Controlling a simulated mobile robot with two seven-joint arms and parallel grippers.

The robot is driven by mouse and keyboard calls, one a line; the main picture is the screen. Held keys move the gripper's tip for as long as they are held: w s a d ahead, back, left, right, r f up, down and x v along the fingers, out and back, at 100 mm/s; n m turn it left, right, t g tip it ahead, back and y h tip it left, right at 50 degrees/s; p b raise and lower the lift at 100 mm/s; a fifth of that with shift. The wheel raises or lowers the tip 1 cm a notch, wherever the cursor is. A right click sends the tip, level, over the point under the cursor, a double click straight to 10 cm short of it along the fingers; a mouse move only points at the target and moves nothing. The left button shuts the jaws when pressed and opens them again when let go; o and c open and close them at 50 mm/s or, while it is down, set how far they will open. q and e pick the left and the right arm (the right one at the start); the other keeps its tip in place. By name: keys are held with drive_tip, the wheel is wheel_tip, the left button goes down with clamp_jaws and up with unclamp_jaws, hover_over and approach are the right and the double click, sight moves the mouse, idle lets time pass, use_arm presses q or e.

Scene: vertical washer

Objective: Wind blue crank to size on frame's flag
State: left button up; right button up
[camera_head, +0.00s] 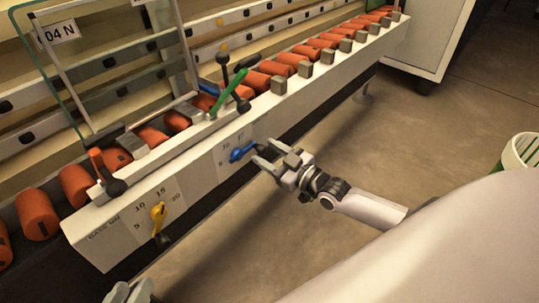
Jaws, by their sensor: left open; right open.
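The blue crank (241,151) sits on the front face of the white machine rail, beside a printed dial (229,146) whose numbers are too small to read surely. My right gripper (264,152) is open and empty, its fingertips just right of the crank's dark end; I cannot tell if they touch. A metal frame (72,80) with a glass pane stands at the upper left and bears a white flag (58,33) that seems to read "04 N". My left gripper (130,291) is only partly in view at the bottom edge, open, away from the cranks.
A yellow crank (158,218) with its own dial is lower left on the rail (95,242). The floor (440,140) is clear; a white-green basket (520,151) is at right.

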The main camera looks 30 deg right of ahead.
clamp_jaws()
